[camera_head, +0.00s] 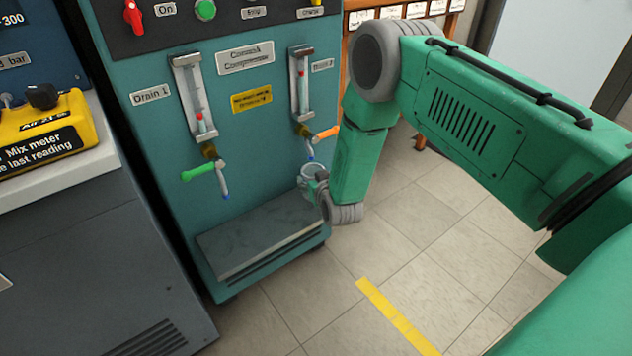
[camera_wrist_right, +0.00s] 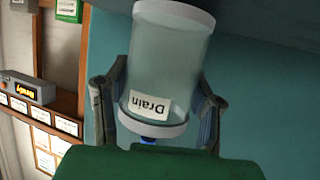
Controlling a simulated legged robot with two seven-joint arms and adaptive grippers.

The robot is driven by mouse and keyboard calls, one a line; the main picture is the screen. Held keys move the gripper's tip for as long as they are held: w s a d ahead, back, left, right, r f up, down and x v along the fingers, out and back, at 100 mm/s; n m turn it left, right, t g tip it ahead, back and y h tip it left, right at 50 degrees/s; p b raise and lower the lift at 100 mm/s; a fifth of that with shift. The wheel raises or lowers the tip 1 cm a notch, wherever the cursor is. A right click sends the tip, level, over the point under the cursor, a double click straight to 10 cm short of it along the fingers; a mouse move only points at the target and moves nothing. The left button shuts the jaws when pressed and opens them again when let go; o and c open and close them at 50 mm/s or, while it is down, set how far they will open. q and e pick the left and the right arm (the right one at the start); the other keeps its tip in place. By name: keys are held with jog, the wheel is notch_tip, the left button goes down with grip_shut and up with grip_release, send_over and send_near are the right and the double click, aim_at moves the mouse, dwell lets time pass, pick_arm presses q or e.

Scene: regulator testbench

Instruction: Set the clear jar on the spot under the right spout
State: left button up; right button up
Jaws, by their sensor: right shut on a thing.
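The clear jar (camera_wrist_right: 168,62) fills the middle of the right wrist view, with a white "Drain" label that reads upside down there. My right gripper (camera_wrist_right: 160,92) is shut on the jar, one finger on each side. In the head view the jar (camera_head: 311,172) shows small beside my right wrist, mostly hidden, just below the right spout (camera_head: 309,150). It is above the level of the grey shelf (camera_head: 262,240) at the foot of the teal testbench. The spot itself cannot be made out. My left gripper is not in view.
The left spout (camera_head: 222,178) has a green handle (camera_head: 198,172); the right one has an orange handle (camera_head: 326,133). A yellow meter (camera_head: 45,135) stands on the bench at left. The tiled floor with a yellow line (camera_head: 398,318) is clear.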

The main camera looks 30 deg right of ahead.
jog(key=shift+a+r, duration=0.1)
jog(key=shift+a, duration=0.05)
jog(key=shift+d+f, duration=0.4)
jog(key=shift+d, duration=0.05)
jog(key=shift+a, duration=0.1)
jog(key=shift+a, duration=0.2)
jog(key=o, duration=1.3)
jog(key=shift+c, duration=0.2)
jog(key=shift+d+f, duration=0.1)
jog(key=shift+d, duration=0.1)
jog(key=shift+s, duration=0.1)
jog(key=v, duration=1.1)
jog(key=shift+s, duration=0.4)
